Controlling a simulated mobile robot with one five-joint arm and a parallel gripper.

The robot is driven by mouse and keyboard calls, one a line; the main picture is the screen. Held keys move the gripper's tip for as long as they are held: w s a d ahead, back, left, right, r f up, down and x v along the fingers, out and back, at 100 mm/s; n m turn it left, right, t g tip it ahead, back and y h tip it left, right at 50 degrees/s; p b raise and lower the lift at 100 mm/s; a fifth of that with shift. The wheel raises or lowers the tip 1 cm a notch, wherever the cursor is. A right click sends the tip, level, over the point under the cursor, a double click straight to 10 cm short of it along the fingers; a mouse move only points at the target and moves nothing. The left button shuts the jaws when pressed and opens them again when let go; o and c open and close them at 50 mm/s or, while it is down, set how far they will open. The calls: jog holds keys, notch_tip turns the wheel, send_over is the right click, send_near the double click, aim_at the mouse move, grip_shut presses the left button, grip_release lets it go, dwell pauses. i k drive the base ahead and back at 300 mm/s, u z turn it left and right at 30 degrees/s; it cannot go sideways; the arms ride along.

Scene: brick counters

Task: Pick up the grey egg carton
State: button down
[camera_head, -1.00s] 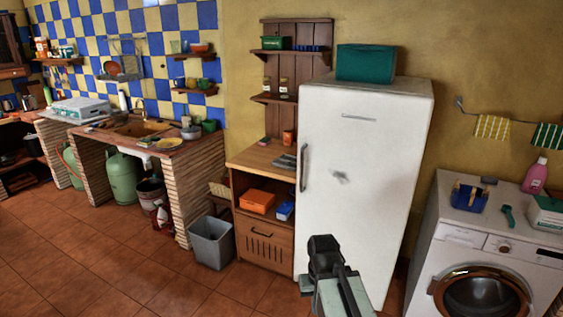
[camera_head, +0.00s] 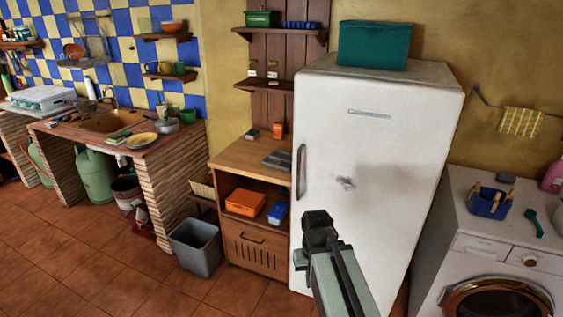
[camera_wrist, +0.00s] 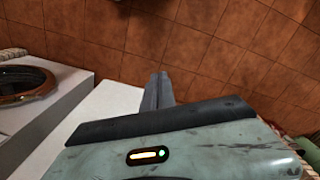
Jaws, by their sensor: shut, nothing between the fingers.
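A small flat grey object (camera_head: 278,160), which looks like the grey egg carton, lies on the wooden cabinet top, just left of the fridge. It is too small to make out its cups. My gripper (camera_wrist: 159,88) is shut and empty in the wrist view, its dark fingers together above the floor. In the head view, my arm stands in front of the fridge, below and to the right of the grey object and well apart from it. The carton is not in the wrist view.
The white fridge (camera_head: 375,150) stands close to the right of the wooden cabinet (camera_head: 258,252). A grey bin (camera_head: 195,248) stands on the floor left of the cabinet. A washing machine (camera_head: 485,255) is at the right. Open tiled floor (camera_head: 95,270) lies at the front left.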

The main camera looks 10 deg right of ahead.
aim_at(279, 160)
jog(key=u, duration=0.7)
jog(key=i, duration=2)
jog(key=u, duration=0.7)
jog(key=i, duration=1.35)
jog(key=z, duration=0.25)
